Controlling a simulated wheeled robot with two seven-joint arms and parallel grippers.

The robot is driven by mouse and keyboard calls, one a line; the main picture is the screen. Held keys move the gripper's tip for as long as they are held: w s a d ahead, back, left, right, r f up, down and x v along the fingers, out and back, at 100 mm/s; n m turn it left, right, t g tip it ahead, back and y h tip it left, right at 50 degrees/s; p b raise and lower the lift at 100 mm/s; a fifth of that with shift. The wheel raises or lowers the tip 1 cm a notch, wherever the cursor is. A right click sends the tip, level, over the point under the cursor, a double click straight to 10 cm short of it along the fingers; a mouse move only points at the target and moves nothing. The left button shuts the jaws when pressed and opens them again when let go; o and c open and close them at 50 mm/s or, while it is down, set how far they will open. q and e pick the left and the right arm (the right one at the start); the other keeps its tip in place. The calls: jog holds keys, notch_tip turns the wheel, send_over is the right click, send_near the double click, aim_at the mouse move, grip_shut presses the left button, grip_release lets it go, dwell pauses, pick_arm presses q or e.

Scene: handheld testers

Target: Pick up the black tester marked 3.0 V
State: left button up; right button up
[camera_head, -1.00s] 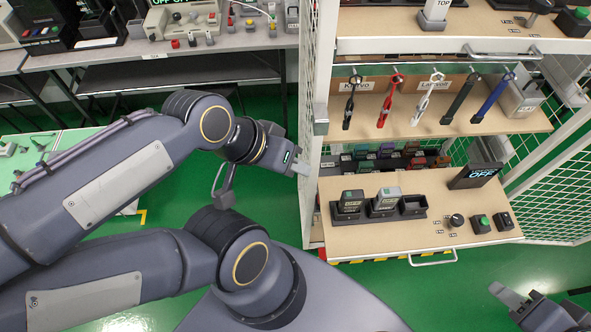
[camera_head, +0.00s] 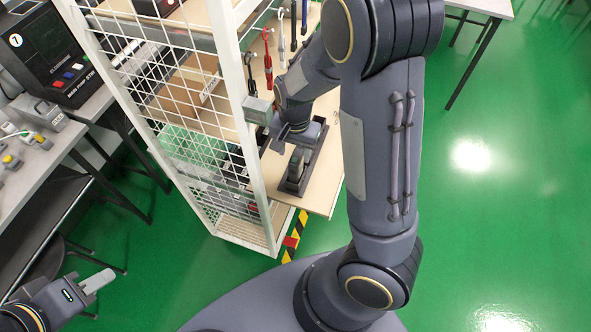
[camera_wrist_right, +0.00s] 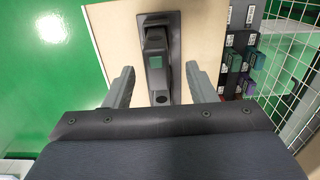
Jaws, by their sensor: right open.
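A black holder tray (camera_head: 290,190) lies on the wooden shelf of the cage, partly covered by my right arm. A dark tester (camera_head: 297,166) stands in it. In the right wrist view the holder (camera_wrist_right: 158,18) runs up the picture, and the dark tester (camera_wrist_right: 157,82) with a green square sits between and beyond my fingers. No 3.0 V marking is readable, and I cannot separate a second tester. My right gripper (camera_wrist_right: 158,85) is open and empty, its fingers apart on either side of the tester. My left gripper (camera_head: 97,281) is at the lower left, away from the shelf.
A white wire cage (camera_head: 190,90) stands left of my right arm. Hanging tools (camera_head: 268,60) are above the shelf. Coloured blocks (camera_wrist_right: 235,62) lie below the shelf's right edge in the wrist view.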

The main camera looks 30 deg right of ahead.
jog(key=f, duration=0.8)
jog(key=shift+d, duration=0.25)
grip_shut()
